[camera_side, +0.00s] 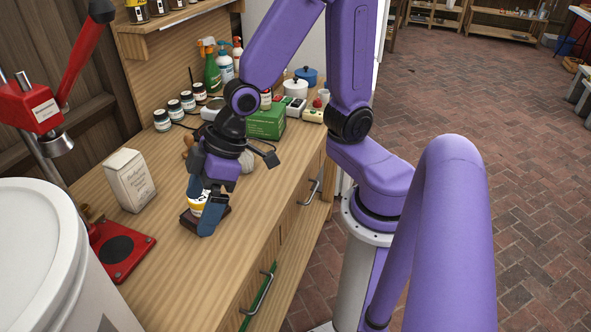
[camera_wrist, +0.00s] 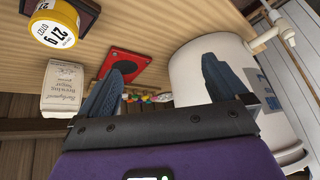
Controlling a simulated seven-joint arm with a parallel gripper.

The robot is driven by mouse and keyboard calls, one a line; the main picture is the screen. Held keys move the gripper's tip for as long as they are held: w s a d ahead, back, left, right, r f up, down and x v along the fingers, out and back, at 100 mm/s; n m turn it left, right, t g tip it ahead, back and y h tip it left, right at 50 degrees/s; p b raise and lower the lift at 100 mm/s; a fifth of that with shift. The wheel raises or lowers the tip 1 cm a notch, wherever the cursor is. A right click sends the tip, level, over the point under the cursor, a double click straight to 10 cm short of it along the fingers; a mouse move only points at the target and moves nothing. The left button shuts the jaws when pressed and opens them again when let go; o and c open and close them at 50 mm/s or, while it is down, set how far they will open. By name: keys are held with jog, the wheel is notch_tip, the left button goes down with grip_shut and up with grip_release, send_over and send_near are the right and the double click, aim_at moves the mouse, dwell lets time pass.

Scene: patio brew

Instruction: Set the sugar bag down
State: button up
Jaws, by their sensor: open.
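The sugar bag (camera_side: 130,181) is a cream paper bag with printed text. It stands upright on the wooden workbench in the side view, left of my gripper (camera_side: 204,208) and apart from it. In the wrist view the sugar bag (camera_wrist: 63,88) shows at the left, outside the fingers. My gripper (camera_wrist: 165,64) is open, with nothing between its two fingers. In the side view the fingers are low over the bench and partly hide each other.
A red-based press (camera_side: 122,254) and a white bucket (camera_side: 45,265) are at the left. Jars, bottles and a green box (camera_side: 266,122) fill the back.

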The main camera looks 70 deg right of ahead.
jog(key=s+d+r+n+g+h, duration=0.2)
jog(key=s+d+n+g+h, duration=0.1)
jog(key=s+d, duration=0.8)
jog(key=shift+s+r+n+h, duration=0.25)
jog(key=shift+s+h, duration=0.35)
jog(key=shift+s, duration=0.6)
